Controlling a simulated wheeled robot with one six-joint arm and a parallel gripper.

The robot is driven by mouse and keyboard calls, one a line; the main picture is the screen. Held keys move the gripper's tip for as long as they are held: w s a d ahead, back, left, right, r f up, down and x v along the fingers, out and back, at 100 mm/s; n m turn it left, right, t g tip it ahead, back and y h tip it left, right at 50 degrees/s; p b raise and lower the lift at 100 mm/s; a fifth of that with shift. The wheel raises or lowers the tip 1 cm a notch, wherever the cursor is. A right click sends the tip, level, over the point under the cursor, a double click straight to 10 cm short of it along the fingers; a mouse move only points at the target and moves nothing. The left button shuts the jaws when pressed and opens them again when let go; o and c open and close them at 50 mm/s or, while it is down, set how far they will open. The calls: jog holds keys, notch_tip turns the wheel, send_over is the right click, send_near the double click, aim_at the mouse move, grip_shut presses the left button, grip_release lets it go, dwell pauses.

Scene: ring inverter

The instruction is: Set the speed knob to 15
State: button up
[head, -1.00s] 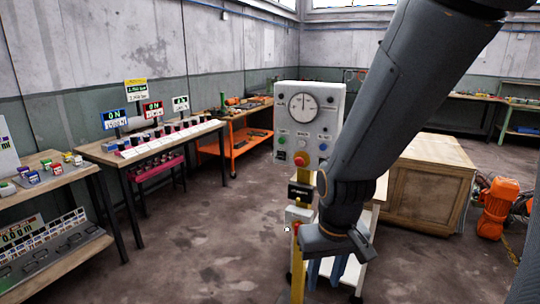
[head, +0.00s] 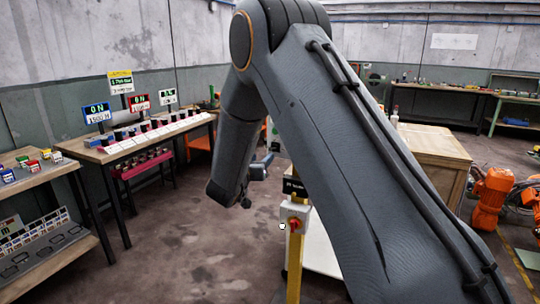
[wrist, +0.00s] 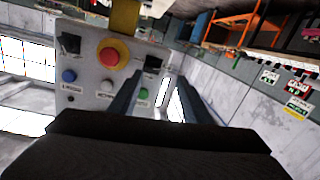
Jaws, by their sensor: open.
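The pale control panel (wrist: 85,65) shows inverted in the wrist view. It carries a red mushroom button (wrist: 115,52) on a yellow ring, two black knobs (wrist: 68,43) (wrist: 152,64), and blue, white and green buttons. Which knob is the speed knob, and its setting, cannot be read. My gripper (wrist: 160,77) is open, its two dark fingers apart over the panel's right edge near the green button (wrist: 144,95), with nothing seen between them. Contact cannot be told. In the head view my arm hides most of the panel; the panel's dial is out of sight.
In the head view, a yellow post (head: 295,250) with a small red-knobbed box (head: 294,223) stands below the panel. A bench with displays (head: 140,145) is on the left, a wooden crate (head: 430,165) and orange machine (head: 492,195) on the right. Floor at centre-left is clear.

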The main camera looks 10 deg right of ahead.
aim_at(272, 150)
jog(key=shift+m+h, duration=0.4)
jog(key=shift+h, duration=0.5)
jog(key=shift+p+x, duration=0.95)
jog(key=shift+x, duration=2.9)
jog(key=shift+s+d, duration=0.15)
jog(key=shift+d, duration=0.05)
jog(key=c, duration=1)
jog(key=shift+c, duration=0.2)
